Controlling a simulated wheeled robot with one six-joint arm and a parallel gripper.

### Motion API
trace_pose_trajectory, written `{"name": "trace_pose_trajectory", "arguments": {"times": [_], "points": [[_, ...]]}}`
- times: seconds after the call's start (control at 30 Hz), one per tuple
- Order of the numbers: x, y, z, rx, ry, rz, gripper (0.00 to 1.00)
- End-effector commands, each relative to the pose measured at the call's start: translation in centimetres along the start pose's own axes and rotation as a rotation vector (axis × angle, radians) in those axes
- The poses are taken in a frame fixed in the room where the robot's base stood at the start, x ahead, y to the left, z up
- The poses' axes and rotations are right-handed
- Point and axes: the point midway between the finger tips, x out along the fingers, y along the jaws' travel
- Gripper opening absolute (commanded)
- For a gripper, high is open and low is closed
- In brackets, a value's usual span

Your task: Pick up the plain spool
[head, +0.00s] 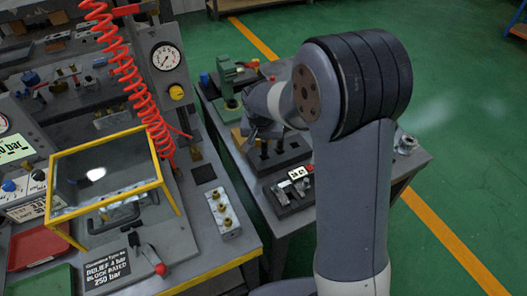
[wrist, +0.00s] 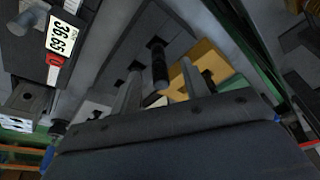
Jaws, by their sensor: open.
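A dark cylindrical spool (wrist: 159,68) stands up from a grey block (wrist: 122,42) in the wrist view. I cannot tell for sure whether it is the plain one. My gripper (wrist: 160,82) is open, its two fingers apart on either side of the spool as seen from the wrist; contact is not visible. In the head view my gripper (head: 263,130) is over the side table, partly hidden by my own arm. Dark upright pins (head: 264,150) show below it on the grey block (head: 286,157).
A dark fixture with a white number tag (head: 298,173) and red knob lies in front of the block. A green vise (head: 229,78) stands behind. A metal fitting (head: 406,144) sits at the table's right. A yellow-framed box (head: 105,180) and red coiled hose (head: 128,70) are left.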

Motion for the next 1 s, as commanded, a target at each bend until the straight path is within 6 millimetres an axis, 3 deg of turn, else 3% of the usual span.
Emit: {"name": "trace_pose_trajectory", "arguments": {"times": [0.17,0.53,0.83,1.0], "points": [[1.0,0.1,0.0,0.0,-0.002,0.001,0.43],[5.3,0.1,-0.2,0.0,-0.002,0.0,0.43],[5.7,0.1,-0.2,0.0,0.0,-0.001,0.43],[5.7,0.1,-0.2,0.0,0.0,-0.001,0.3]]}}
